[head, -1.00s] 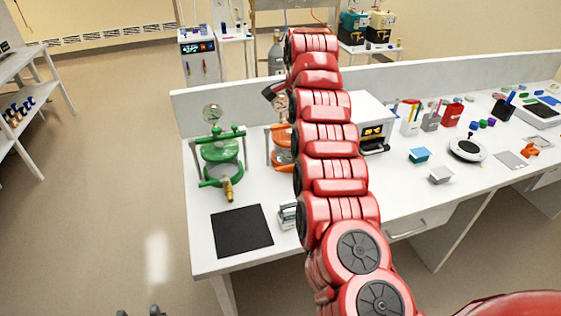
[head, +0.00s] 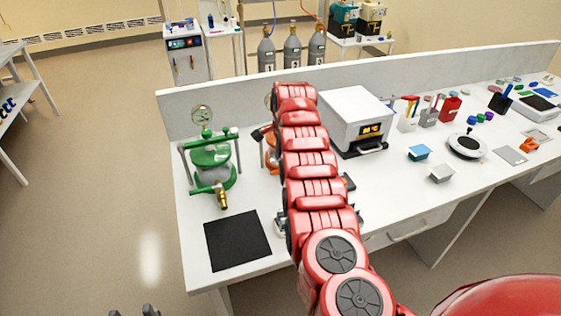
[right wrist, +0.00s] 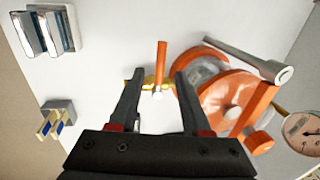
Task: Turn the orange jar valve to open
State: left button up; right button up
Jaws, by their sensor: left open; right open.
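The orange jar (head: 269,152) stands on the bench behind my right arm in the head view, mostly hidden. In the right wrist view its orange body and clamp frame (right wrist: 232,98) fill the right side. Its valve has an orange lever handle (right wrist: 161,55) on a brass stem (right wrist: 150,84). My right gripper (right wrist: 158,80) is open, its two black fingers on either side of the handle; I cannot tell if they touch it. In the head view the right gripper is hidden by the arm. My left gripper (head: 135,311) is open at the bottom edge, far from the jar.
A green jar (head: 212,165) with a brass valve stands left of the orange one, behind a black mat (head: 237,240). A white oven-like box (head: 350,118) stands to the right. A pressure gauge (right wrist: 302,131) sits beside the orange jar.

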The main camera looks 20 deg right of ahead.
jog(key=f, duration=0.3)
jog(key=shift+w+f, duration=0.1)
jog(key=shift+w, duration=0.3)
jog(key=shift+f, duration=0.4)
jog(key=shift+c, duration=0.3)
grip_shut()
dwell(0.6)
